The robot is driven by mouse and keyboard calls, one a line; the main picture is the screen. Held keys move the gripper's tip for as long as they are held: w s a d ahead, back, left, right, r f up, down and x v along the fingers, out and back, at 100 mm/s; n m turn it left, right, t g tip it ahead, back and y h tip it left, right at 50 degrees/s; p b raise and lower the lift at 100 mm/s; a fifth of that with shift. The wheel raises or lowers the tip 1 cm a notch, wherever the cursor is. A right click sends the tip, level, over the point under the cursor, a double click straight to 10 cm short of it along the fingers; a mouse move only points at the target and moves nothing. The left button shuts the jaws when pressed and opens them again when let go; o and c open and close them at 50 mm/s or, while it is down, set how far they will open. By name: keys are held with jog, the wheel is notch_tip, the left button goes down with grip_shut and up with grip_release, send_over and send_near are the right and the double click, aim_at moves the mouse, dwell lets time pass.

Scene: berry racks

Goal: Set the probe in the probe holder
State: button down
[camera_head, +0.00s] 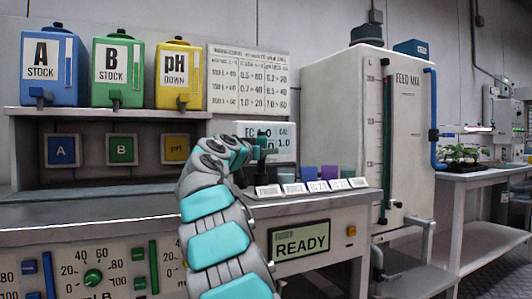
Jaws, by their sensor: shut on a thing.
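My gripper (244,162) is at the end of my grey and teal arm, over the counter in front of the meter. It is shut on a small dark piece with a green part (261,146), which looks like the probe. My wrist and fingers hide much of it, and its lower end is hard to make out. The white meter (284,130) with a "CAL" reading stands just behind my gripper and is partly covered by it. I cannot clearly pick out the probe holder; it may be hidden behind my gripper.
Several small coloured cups (308,173) stand right of my gripper, behind a row of white labels (312,186). The blue A (68,88), green B (135,85) and yellow pH (200,92) tanks sit on the shelf. A white feed tank (340,120) stands at the right.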

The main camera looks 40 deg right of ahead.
jog(key=shift+f, duration=0.2)
dwell(0.3)
jog(key=shift+c, duration=1.9)
grip_release()
jog(key=b+v, duration=0.1)
jog(key=v, duration=0.7)
jog(key=shift+d, duration=0.1)
